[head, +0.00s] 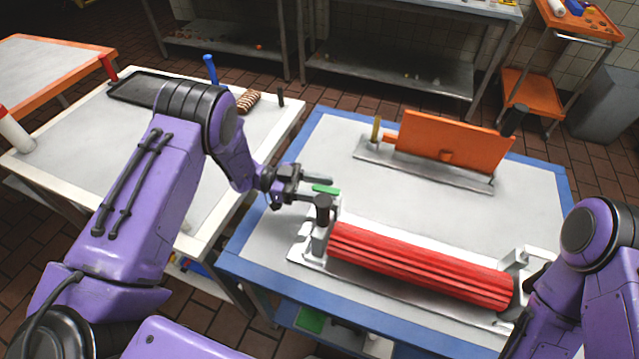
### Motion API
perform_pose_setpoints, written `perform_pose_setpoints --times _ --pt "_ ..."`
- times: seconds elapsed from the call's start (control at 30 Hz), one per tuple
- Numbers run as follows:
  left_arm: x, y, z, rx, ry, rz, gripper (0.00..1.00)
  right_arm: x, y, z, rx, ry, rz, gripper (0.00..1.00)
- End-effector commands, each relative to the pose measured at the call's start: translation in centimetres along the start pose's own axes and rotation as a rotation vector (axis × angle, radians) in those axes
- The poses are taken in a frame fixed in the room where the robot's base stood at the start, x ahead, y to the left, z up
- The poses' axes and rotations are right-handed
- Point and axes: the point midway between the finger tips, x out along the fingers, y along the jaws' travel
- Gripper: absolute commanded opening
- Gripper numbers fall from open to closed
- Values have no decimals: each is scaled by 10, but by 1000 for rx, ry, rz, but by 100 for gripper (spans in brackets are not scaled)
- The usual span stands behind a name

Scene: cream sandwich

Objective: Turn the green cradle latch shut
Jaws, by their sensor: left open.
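The green latch (326,189) stands at the left end of the metal cradle (305,252), above a dark knob. A red ribbed roller (420,265) lies along the cradle. My left gripper (322,187) is open at the green latch, with its fingers close around or beside it. I cannot tell whether they touch it. The gripper hides part of the latch and its mount. My right arm (590,265) is at the right edge, and its gripper is not visible.
The cradle stands on a blue-edged table (260,235). An orange panel (452,137) stands upright on a metal base behind the roller. A white-edged table (75,135) at left holds a black tray (137,88) and a blue-handled item (210,68).

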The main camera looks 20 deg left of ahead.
Motion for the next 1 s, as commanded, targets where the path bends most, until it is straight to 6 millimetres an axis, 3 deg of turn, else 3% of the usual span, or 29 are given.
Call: perform_pose_setpoints --times 0.23,0.4,0.57,0.77,1.0 --pt "2 0 1 0 0 1 47 0 0 0 0 0 0 62" --pt "2 0 1 0 0 1 0 0 0 0 0 0 0 62" --pt "2 1 -1 -1 2 -13 0 -3 0 -1 0 0 0 62" --pt "2 10 -5 -4 5 -216 0 -22 2 -9 0 0 0 62" --pt "4 16 -1 -2 1 -391 0 -25 2 -10 0 0 0 62"
